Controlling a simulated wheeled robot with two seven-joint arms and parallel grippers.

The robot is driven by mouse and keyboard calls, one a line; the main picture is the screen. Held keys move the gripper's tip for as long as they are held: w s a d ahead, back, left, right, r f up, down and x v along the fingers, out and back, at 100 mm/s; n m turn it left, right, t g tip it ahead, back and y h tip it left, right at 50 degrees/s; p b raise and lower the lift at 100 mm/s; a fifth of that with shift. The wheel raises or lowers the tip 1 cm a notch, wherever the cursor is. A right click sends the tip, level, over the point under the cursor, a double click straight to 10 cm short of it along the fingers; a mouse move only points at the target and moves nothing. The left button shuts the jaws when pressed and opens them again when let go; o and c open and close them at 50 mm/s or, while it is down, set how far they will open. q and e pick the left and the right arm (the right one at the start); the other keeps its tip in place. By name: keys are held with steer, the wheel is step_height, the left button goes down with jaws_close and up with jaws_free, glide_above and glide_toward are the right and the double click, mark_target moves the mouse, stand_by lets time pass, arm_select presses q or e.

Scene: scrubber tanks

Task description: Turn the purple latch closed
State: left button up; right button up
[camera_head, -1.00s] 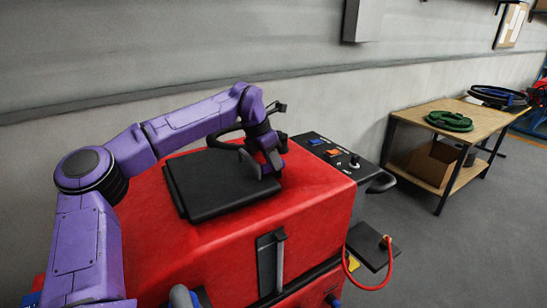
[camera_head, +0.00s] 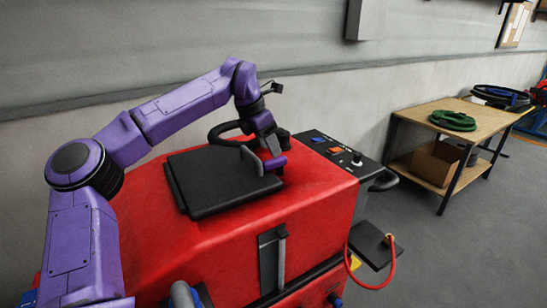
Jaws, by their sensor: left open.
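The purple latch (camera_head: 276,163) is a small bar at the right edge of the black lid (camera_head: 215,187) on top of the red scrubber. The lid lies flat. My left gripper (camera_head: 263,149) is open and points down right above the latch, at the lid's right edge. It partly covers the latch, and I cannot tell whether its fingers touch it. My right gripper is not in view.
The red scrubber body (camera_head: 310,210) fills the middle. A black control panel (camera_head: 335,152) stands to its right. A red cable (camera_head: 374,286) hangs by a small black shelf. A wooden table (camera_head: 480,118) stands farther right. The floor between is clear.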

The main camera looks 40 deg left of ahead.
arm_select(q)
steer(key=v, duration=0.6)
